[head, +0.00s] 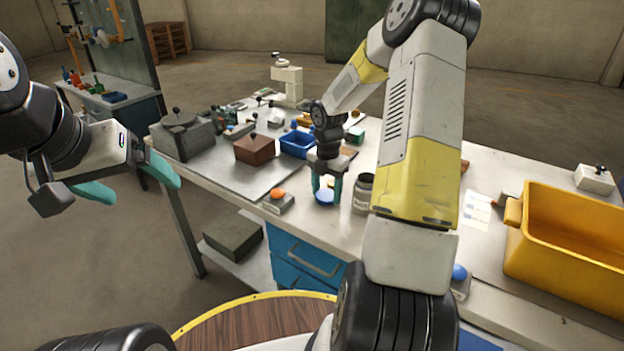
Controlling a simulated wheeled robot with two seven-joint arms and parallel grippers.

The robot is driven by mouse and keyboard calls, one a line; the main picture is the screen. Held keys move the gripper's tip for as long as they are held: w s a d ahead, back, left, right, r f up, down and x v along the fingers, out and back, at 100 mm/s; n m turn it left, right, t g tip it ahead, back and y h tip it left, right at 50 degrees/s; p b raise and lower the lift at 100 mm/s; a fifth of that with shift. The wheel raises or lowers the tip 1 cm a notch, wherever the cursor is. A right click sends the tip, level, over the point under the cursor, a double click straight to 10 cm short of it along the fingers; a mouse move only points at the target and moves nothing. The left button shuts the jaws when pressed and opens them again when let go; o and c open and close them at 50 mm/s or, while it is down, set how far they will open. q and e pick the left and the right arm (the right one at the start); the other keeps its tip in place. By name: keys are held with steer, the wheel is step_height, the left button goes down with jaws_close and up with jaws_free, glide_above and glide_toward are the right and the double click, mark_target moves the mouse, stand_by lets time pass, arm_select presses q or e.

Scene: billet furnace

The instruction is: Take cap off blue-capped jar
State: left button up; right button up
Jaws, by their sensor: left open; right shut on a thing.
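A grey-white jar (361,196) with a dark top and a label stands on the bench near its front edge, partly hidden by my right arm. No blue cap shows on it. My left gripper (133,181) is open and empty, off the bench's left end, far from the jar.
An orange button box (278,200) sits left of the cap. Behind are a brown box (254,149), a blue bin (297,144) and a grey lidded box (183,135). A large yellow bin (565,243) stands at the right. A blue button (459,272) is near the front edge.

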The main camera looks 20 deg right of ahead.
steer(key=shift+f, duration=0.2)
steer(key=shift+f, duration=0.1)
steer(key=o, duration=1.5)
steer(key=shift+o, duration=0.2)
